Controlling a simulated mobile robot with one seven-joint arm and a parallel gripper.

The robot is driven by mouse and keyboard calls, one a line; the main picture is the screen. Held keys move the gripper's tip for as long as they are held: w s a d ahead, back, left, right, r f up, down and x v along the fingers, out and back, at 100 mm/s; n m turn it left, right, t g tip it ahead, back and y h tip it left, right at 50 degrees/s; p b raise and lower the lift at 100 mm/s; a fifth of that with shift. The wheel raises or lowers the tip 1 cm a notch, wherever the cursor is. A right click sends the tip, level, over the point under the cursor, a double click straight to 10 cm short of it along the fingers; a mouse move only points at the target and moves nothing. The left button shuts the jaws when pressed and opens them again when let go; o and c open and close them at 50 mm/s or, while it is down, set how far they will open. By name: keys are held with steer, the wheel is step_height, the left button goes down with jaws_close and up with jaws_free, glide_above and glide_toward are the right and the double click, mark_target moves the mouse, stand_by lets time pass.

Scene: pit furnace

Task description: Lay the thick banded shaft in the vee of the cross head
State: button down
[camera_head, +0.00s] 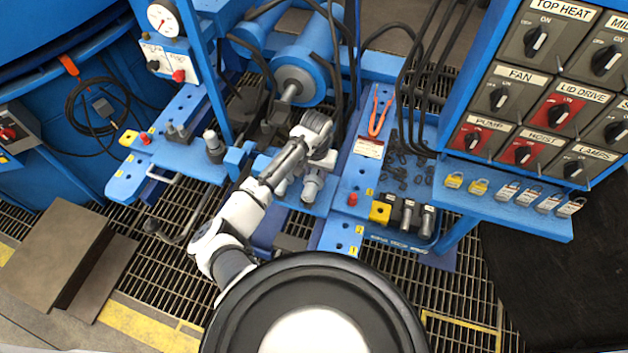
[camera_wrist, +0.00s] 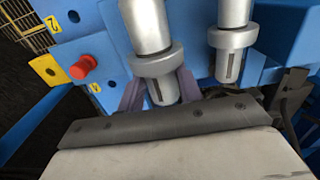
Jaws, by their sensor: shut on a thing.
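My gripper (camera_wrist: 160,94) is closed around the lower, slotted end of a thick grey shaft with a raised collar (camera_wrist: 150,62). The shaft's far end runs out of the wrist view. In the head view my arm reaches over the blue bench, and a collared shaft (camera_head: 312,183) shows just below the arm's end. A second collared shaft (camera_wrist: 233,38) stands beside the held one, apart from it. A dark block (camera_head: 273,121) sits at the end of the ram rod (camera_head: 290,91), partly behind my arm; it may be the cross head. Its vee cannot be made out.
A red button (camera_head: 352,199) and a yellow block with a hole (camera_head: 380,212) are right of the shafts. Short grey cylinders (camera_head: 406,215) stand in a rack further right. Hoses (camera_head: 333,60) hang near the blue cylinder (camera_head: 302,68). A switch panel (camera_head: 545,80) borders the right.

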steer(key=shift+r+p, duration=1.4)
steer(key=shift+r, duration=2)
